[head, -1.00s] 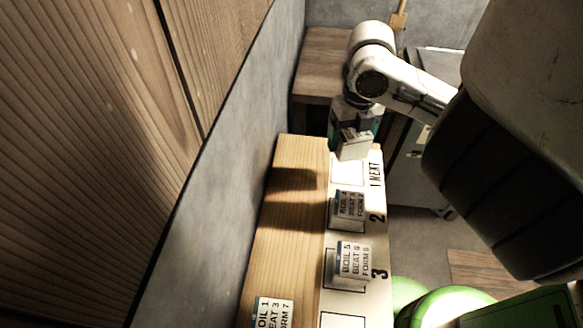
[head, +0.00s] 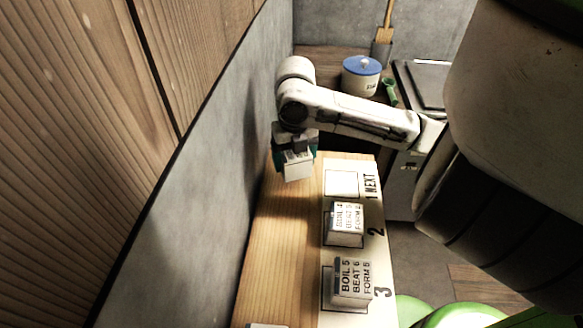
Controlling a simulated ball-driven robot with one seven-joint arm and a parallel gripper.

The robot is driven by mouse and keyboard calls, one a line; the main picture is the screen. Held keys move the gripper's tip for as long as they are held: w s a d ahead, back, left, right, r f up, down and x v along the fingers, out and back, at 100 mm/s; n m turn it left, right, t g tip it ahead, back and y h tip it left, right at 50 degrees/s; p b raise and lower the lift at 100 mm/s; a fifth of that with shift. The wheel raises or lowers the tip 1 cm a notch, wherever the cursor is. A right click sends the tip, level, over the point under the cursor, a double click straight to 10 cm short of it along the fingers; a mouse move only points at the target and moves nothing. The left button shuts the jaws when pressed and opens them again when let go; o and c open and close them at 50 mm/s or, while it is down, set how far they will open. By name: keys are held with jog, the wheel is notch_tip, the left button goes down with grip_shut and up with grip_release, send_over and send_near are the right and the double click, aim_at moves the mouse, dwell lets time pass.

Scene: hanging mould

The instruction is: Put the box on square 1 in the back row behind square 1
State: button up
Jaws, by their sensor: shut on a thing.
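My gripper (head: 296,152) is shut on a white box (head: 298,168) and holds it over the far end of the bare wooden back row (head: 287,225), to the left of square 1. Whether the box touches the wood I cannot tell. Square 1 (head: 341,183), marked "1 NEXT", is empty. A labelled box reading "FORM 2" (head: 345,222) stands on square 2. A box reading "BOIL 5, BEAT 6" (head: 351,281) stands on square 3.
A grey wall (head: 190,215) runs close along the back row's left side. A white pot with a blue lid (head: 361,78) and a green scoop (head: 390,90) stand beyond. Another box (head: 268,326) shows at the bottom edge, on the back row.

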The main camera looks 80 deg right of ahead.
jog(key=shift+w+f, duration=0.2)
jog(key=shift+f, duration=0.8)
jog(key=shift+w+f, duration=0.15)
jog(key=shift+f, duration=0.8)
jog(key=shift+f, duration=0.1)
jog(key=o, duration=1.1)
notch_tip(320, 180, up, 12)
jog(key=shift+r+p, duration=0.1)
jog(key=shift+p, duration=0.35)
